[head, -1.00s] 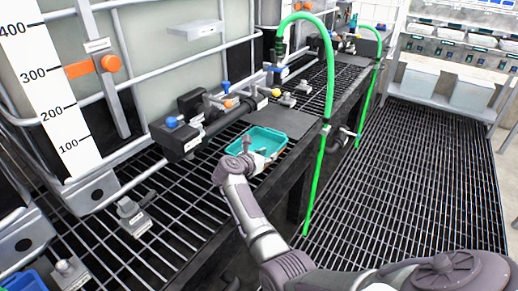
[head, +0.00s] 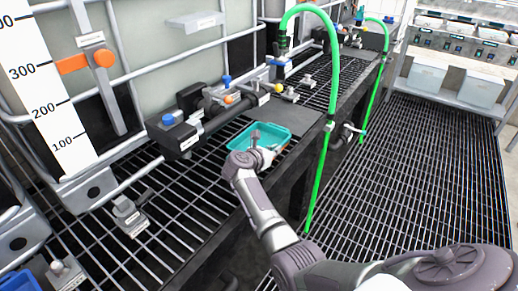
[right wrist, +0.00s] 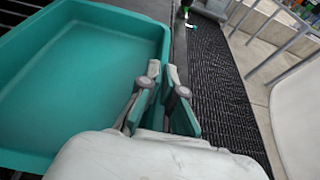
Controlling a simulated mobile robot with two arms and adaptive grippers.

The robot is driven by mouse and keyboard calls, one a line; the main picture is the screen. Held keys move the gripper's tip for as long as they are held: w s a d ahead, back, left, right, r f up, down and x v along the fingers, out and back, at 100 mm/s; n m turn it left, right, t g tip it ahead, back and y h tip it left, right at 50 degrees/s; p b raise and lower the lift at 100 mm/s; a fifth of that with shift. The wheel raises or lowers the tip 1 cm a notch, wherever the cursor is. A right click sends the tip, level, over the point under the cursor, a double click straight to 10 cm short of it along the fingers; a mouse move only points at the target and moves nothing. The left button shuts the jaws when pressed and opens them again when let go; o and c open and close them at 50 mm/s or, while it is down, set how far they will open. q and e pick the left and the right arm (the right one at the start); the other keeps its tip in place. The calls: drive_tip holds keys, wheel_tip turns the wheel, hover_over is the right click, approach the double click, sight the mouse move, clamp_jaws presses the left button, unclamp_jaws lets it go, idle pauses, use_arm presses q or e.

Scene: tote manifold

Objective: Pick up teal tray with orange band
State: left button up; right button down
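The teal tray (head: 283,131) sits on the black grating bench beside the valve fittings. A little orange shows at its near right side. In the right wrist view the tray (right wrist: 85,25) fills the left half and looks empty. My right gripper (head: 258,140) is at the tray's near side. In the right wrist view its two fingers (right wrist: 163,78) are close together at the tray's right wall, with the rim running down to the gap between them. Whether they press on the wall is hidden. My left gripper is out of view.
A black valve block (head: 178,137) stands left of the tray. A green hose (head: 322,160) arches past the bench's right edge. A grey valve piece (head: 130,215) lies on the grating. A blue bin (head: 18,281) shows at lower left. Floor grating at right is clear.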

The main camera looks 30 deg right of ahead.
drive_tip(key=shift+r, duration=0.45)
drive_tip(key=r, duration=0.4)
drive_tip(key=shift+s+d, duration=0.25)
drive_tip(key=shift+s, duration=0.15)
drive_tip(key=s+d+r, duration=0.4)
drive_tip(key=s+r, duration=0.2)
drive_tip(key=s, duration=0.3)
drive_tip(key=shift+s+d+p, duration=0.4)
drive_tip(key=shift+p, duration=0.05)
